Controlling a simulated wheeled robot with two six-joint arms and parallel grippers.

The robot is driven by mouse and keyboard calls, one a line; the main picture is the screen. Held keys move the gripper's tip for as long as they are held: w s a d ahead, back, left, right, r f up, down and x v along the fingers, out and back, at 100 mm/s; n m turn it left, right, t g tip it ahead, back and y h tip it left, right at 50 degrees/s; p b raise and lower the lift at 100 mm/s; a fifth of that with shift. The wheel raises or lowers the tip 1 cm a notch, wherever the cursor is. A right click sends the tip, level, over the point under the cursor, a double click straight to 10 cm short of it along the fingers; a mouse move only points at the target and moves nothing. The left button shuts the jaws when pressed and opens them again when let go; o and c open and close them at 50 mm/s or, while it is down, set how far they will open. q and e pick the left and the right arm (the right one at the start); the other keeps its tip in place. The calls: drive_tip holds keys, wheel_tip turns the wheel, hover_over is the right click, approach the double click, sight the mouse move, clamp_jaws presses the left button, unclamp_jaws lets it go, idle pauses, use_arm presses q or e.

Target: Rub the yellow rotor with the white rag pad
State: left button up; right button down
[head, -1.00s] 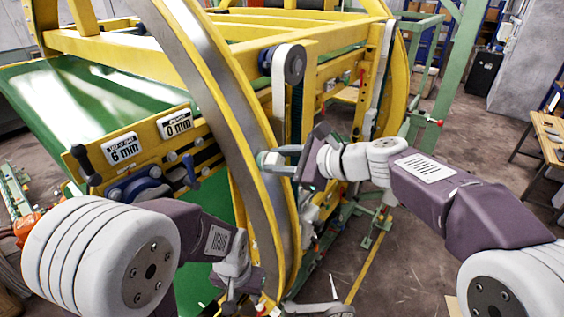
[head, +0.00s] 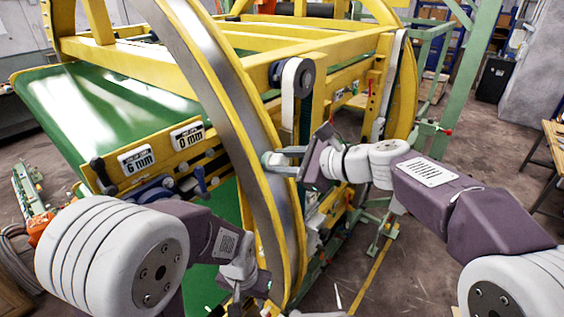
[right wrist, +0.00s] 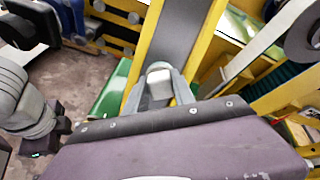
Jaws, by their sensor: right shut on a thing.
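The yellow rotor (head: 226,98) is a large upright ring with yellow rims and a grey metal band; it curves down through the middle of the head view. It also shows in the right wrist view (right wrist: 182,38), rising behind the fingers. My right gripper (head: 272,161) is at the ring's right rim, and in the right wrist view (right wrist: 160,92) it is shut on the white rag pad (right wrist: 159,86). The pad overlaps the grey band there; I cannot tell whether it touches. My left gripper (head: 238,290) is low, beside the ring's lower part; its fingers are unclear.
A grey pulley with a belt (head: 298,76) is close above my right gripper. Open floor (head: 420,265) lies at the right.

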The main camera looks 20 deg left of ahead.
drive_tip(key=f+b, duration=0.2)
drive_tip(key=d+f+b, duration=0.1)
drive_tip(key=f+b, duration=0.1)
drive_tip(key=s+d+f+b, duration=0.1)
drive_tip(key=f+b, duration=0.1)
drive_tip(key=shift+d+f, duration=0.25)
drive_tip(key=shift+f, duration=0.05)
drive_tip(key=shift+s, duration=0.1)
drive_tip(key=f+b, duration=0.1)
drive_tip(key=b, duration=0.1)
drive_tip(key=d+f+b, duration=0.1)
drive_tip(key=f+b, duration=0.1)
drive_tip(key=shift+s+d+f, duration=0.1)
drive_tip(key=shift+s+f, duration=0.05)
drive_tip(key=shift+f, duration=0.05)
drive_tip(key=shift+r, duration=0.1)
drive_tip(key=shift+s+d+r, duration=0.1)
drive_tip(key=shift+d, duration=0.1)
drive_tip(key=shift+p+v, duration=0.3)
drive_tip(key=shift+v, duration=2.6)
drive_tip(key=shift+a, duration=0.1)
